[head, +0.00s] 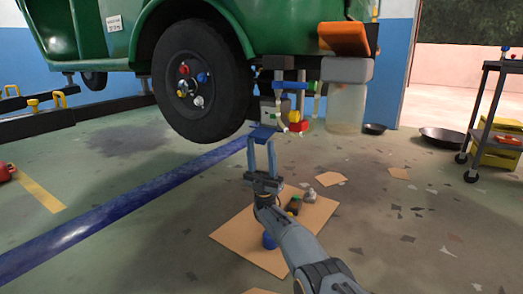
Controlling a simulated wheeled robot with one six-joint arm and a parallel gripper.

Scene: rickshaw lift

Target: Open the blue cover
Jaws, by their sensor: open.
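A small blue flat piece, which looks like the blue cover (262,132), sits low under the green vehicle, just right of the front wheel and in front of a cluster of small parts. My gripper (261,147) points up and away from me, its two fingers spread apart. The fingertips are at the lower edge of the blue piece and partly overlap it in the picture. I cannot tell whether they touch it. Nothing shows between the fingers. What lies behind the blue piece is hidden.
The black wheel (202,82) of the raised green vehicle (270,18) is close on the left. Yellow, red and blue parts and a cloudy container (346,108) hang at right. Cardboard (247,235) with small items lies below. A cart (486,118) stands far right; the right floor is mostly free.

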